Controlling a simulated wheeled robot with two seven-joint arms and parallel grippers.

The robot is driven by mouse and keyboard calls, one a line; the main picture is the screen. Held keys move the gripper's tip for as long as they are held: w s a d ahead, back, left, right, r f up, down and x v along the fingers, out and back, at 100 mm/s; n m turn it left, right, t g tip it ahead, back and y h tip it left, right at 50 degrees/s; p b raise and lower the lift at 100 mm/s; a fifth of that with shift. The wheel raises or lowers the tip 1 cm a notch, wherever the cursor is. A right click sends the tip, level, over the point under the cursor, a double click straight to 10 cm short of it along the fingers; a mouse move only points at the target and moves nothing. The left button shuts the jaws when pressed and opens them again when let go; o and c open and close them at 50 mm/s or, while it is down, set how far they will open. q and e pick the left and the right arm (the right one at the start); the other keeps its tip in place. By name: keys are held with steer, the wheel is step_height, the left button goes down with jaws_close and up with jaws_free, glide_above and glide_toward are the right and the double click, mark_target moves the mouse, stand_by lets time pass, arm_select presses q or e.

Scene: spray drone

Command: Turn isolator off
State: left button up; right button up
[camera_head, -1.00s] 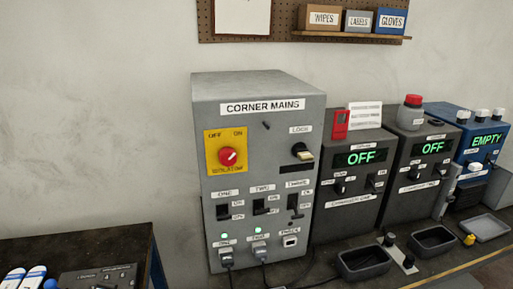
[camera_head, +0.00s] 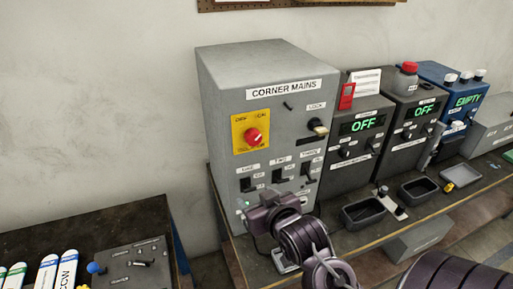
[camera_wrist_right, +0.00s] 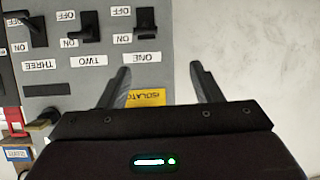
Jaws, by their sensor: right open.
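The isolator is a red round knob (camera_head: 253,136) on a yellow plate (camera_head: 237,145) marked OFF and ON. It is on the front of the grey CORNER MAINS box (camera_head: 230,110). Its pointer is too small to read surely. My right gripper (camera_head: 250,211) is below the knob, in front of the box's lower part, apart from the knob. In the right wrist view, which shows the box upside down, the open fingers (camera_wrist_right: 160,80) have nothing between them. A strip of the yellow plate (camera_wrist_right: 145,98) shows there; the knob is hidden behind the gripper body.
Switches ONE, TWO and THREE (camera_head: 279,175) sit under the isolator, and a LOCK key switch (camera_head: 317,127) is to its right. Two dark units reading OFF (camera_head: 362,125) stand beside the box. A dark tray (camera_head: 362,213) is on the bench. Bare wall is left of the box.

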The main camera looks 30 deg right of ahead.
mark_target(255, 139)
steer(key=w+d+r+t+b, duration=0.1)
steer(key=r, duration=0.2)
steer(key=w+d+r+m+t+h+b, duration=0.1)
steer(key=w+d+r+t, duration=0.1)
steer(key=r, duration=0.1)
steer(key=w+d+r+t+h+b, duration=0.1)
steer(key=r, duration=0.2)
steer(key=shift+w+d+b, duration=0.2)
steer(key=shift+b, duration=0.1)
steer(key=p+x, duration=0.2)
steer(key=x, duration=0.2)
steer(key=shift+r+p, duration=0.35)
steer(key=shift+p, duration=0.05)
steer(key=shift+w+d+f, duration=0.15)
steer(key=shift+w, duration=0.3)
arm_select(q)
steer(key=shift+w+a+f, duration=0.25)
steer(key=shift+w+a, duration=0.2)
steer(key=shift+s, duration=0.1)
arm_select(e)
steer(key=c, duration=1)
